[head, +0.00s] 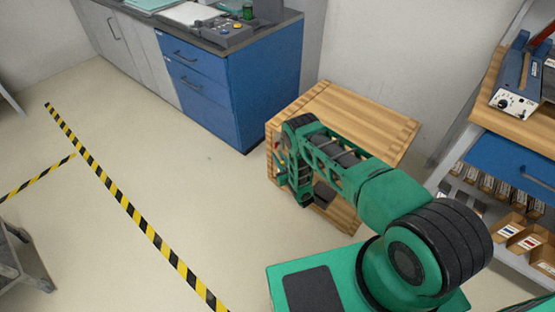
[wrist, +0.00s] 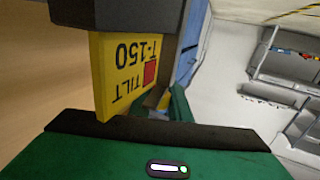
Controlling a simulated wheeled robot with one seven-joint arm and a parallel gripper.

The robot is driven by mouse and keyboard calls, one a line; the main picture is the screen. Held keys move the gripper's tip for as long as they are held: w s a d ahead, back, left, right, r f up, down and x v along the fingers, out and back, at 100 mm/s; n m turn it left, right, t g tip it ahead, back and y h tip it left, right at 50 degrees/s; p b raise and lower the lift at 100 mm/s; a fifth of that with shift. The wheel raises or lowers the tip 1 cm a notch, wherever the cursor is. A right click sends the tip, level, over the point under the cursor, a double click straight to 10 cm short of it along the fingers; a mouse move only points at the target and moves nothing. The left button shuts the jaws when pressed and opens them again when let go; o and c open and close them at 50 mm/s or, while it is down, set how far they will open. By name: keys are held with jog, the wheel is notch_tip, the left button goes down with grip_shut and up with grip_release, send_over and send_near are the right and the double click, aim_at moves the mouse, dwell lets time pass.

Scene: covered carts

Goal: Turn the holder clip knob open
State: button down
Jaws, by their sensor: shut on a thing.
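My gripper (wrist: 166,103) has its green fingers shut around a small yellow piece, which fits the holder clip knob (wrist: 163,100). Most of the piece is hidden behind the fingers and my green wrist housing. A yellow plate (wrist: 123,67) with a red square, reading TILT T-150 upside down, is just left of the fingers in the wrist view. It hangs below a dark grey block (wrist: 115,14). In the head view my arm reaches over a wooden crate (head: 375,105), with its end at the crate's left side. The fingertips and knob are not clear there.
A blue drawer cabinet (head: 210,85) stands behind and left of the crate. The floor left of the crate is clear, with yellow-black tape (head: 120,200).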

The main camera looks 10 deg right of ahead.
jog(key=shift+s+d+m+g+h, duration=0.1)
jog(key=shift+d+m+g+h, duration=0.4)
jog(key=shift+m+h, duration=1.35)
jog(key=shift+s+d+m+g+h, duration=0.1)
jog(key=shift+d+m+g+h, duration=0.3)
jog(key=shift+m+h, duration=1.5)
jog(key=shift+s+d+m+g+h, duration=0.1)
jog(key=shift+d+m+g+h, duration=0.4)
jog(key=shift+h, duration=2.55)
jog(key=shift+d+m, duration=0.1)
jog(key=shift+m, duration=0.25)
jog(key=c, duration=1.7)
grip_release()
jog(key=shift+o, duration=0.2)
jog(key=shift+s, duration=0.15)
